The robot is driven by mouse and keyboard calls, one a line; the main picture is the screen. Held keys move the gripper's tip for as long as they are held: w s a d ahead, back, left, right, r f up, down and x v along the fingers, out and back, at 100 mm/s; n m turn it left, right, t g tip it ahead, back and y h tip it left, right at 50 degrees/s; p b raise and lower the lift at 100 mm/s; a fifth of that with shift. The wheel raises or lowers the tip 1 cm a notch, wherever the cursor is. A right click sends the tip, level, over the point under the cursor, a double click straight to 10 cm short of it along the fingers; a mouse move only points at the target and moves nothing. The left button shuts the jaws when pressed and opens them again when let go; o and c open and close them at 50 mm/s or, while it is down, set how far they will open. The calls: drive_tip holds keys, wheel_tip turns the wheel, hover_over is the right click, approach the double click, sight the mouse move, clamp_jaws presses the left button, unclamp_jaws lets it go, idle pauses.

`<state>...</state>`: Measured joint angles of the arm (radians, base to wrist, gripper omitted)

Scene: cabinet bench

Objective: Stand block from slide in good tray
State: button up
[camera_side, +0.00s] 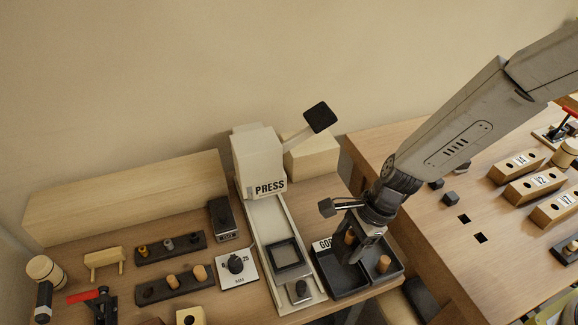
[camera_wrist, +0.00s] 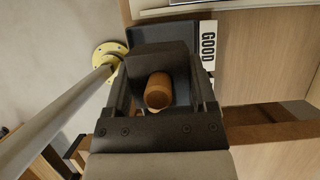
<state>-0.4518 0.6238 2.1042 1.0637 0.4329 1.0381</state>
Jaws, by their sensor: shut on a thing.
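The good tray (camera_side: 345,291) is a dark tray with two compartments and a white GOOD label (camera_side: 322,244) at its back left. My gripper (camera_side: 358,248) is low over the tray, pointing down. In the wrist view a tan wooden cylindrical block (camera_wrist: 158,92) is between the fingers of my gripper (camera_wrist: 161,95), which is shut on it. In the side view this block (camera_side: 350,237) seems to be beside the near finger, partly hidden. Whether its base touches the tray floor cannot be seen. A second tan cylinder (camera_side: 384,263) stands upright in the right compartment.
The press (camera_side: 258,163) and its pale slide (camera_side: 268,222), with a dark square frame (camera_side: 285,254), stand left of the tray. A dial plate (camera_side: 237,268) and peg racks (camera_side: 172,287) lie farther left. Labelled wooden blocks (camera_side: 533,185) occupy the right bench.

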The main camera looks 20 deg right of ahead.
drive_tip(key=shift+f, duration=2.7)
drive_tip(key=shift+f, duration=1.95)
idle(2.1)
drive_tip(key=o, duration=1.2)
drive_tip(key=shift+c, duration=0.2)
drive_tip(key=shift+d+r, duration=0.1)
drive_tip(key=shift+r, duration=0.05)
